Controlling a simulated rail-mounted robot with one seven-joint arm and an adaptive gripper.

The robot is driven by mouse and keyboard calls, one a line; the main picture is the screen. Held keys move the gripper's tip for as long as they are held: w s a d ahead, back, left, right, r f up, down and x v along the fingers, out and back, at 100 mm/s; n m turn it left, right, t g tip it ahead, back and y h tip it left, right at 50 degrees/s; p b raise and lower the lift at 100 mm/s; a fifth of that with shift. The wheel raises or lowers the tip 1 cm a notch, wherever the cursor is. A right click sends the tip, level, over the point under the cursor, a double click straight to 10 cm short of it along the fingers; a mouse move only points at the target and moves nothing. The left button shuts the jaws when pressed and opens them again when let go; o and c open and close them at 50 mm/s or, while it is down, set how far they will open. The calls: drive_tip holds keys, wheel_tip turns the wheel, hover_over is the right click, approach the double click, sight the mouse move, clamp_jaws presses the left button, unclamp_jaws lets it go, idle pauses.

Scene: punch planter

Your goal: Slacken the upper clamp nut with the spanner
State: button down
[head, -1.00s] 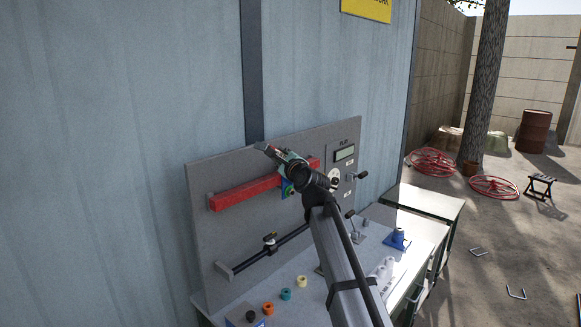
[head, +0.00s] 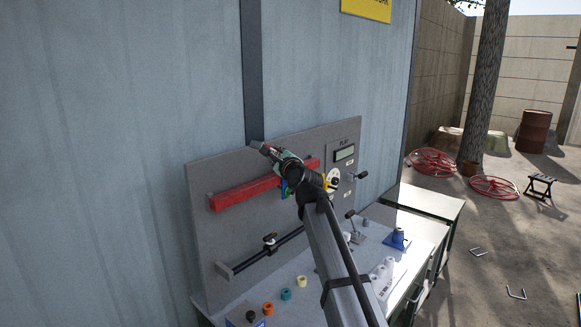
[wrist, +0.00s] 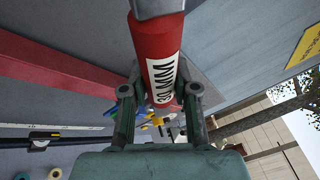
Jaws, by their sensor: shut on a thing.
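My gripper (head: 280,158) is at the upper red bar (head: 243,191) on the grey board. In the wrist view my gripper (wrist: 159,92) is shut on a red handle marked "30 MM", the spanner (wrist: 163,50). Its grey part runs out of the top of that view. In the head view the spanner's tip (head: 258,146) shows just beyond the fingers. Blue and yellow parts (wrist: 152,123) lie beyond the fingers in the wrist view. The upper clamp nut is hidden or too small to make out, so I cannot tell whether the spanner touches it.
A display panel (head: 344,154) and crank (head: 357,175) are at the board's right. Coloured rings (head: 286,294) and a blue stand (head: 397,238) sit on the bench. The blue-grey wall is close behind.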

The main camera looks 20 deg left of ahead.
drive_tip(key=shift+w+a, duration=0.2)
drive_tip(key=shift+a, duration=0.35)
drive_tip(key=shift+s+a+f+n+t+y+b, duration=0.15)
drive_tip(key=shift+f+n+b, duration=0.25)
drive_tip(key=shift+b, duration=1.05)
drive_tip(key=shift+s+f+n+t+y+b, duration=0.1)
drive_tip(key=shift+s+f+n+b, duration=0.25)
drive_tip(key=shift+b, duration=1.1)
drive_tip(key=shift+s+a+f+n+t+y+b, duration=0.1)
drive_tip(key=shift+f+n+b, duration=0.3)
drive_tip(key=shift+b, duration=1.05)
drive_tip(key=shift+s+f+n+y+b, duration=0.2)
drive_tip(key=shift+f+n+b, duration=0.3)
drive_tip(key=shift+b, duration=1.4)
drive_tip(key=shift+s+f+n+y+b, duration=0.2)
drive_tip(key=shift+f+b, duration=0.4)
drive_tip(key=shift+b, duration=1.25)
drive_tip(key=shift+r+p, duration=0.25)
drive_tip(key=shift+p, duration=0.15)
drive_tip(key=shift+w+r+m+p, duration=0.15)
drive_tip(key=shift+m+p, duration=0.1)
drive_tip(key=shift+p, duration=0.9)
drive_tip(key=shift+d, duration=0.1)
